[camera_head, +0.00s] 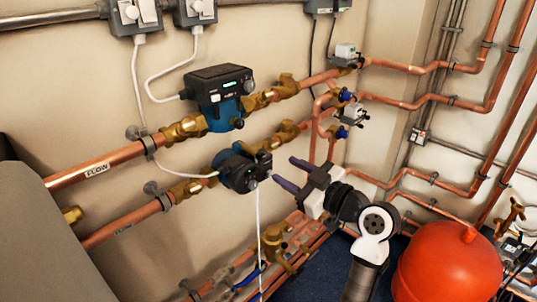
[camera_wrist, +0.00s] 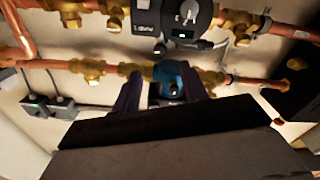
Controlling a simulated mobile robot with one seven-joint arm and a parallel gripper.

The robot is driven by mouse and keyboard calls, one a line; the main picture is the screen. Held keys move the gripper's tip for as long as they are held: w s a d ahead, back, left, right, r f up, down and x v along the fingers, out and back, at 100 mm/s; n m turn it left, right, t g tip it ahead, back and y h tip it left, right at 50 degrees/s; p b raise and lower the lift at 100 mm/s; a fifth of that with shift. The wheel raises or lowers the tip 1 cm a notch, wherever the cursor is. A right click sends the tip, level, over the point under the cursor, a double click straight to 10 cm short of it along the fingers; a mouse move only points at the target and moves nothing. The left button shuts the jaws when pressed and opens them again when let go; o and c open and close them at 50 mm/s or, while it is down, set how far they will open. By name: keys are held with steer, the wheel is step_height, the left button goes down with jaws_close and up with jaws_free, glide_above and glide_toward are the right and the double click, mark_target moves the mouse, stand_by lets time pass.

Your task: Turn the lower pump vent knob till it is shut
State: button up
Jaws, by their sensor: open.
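The lower pump (camera_head: 236,172) is a blue body with a black front box, set in the lower copper pipe in the head view. A small silver knob (camera_head: 252,185) shows on its front. In the wrist view, which looks upside down, the black pump front at the top edge, with a pale silver knob (camera_wrist: 190,12), seems to be this pump. My gripper (camera_head: 283,169) is to the right of the pump front, fingers apart and pointing at it, with nothing between them. In the wrist view my gripper's fingers (camera_wrist: 160,76) rise near the upper pump's blue body.
The upper pump (camera_head: 217,97) sits above in the FLOW pipe (camera_head: 98,168). A white cable (camera_head: 259,235) hangs down from the lower pump. Blue-handled valves (camera_head: 344,95) and copper pipes lie to the right. A red tank (camera_head: 447,268) stands at the lower right.

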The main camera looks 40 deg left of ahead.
mark_target(263, 157)
steer(key=a, duration=0.2)
steer(key=a+p, duration=0.1)
steer(key=a, duration=0.3)
steer(key=shift+w+a+p, duration=0.3)
steer(key=shift+a+p, duration=0.1)
jaws_close()
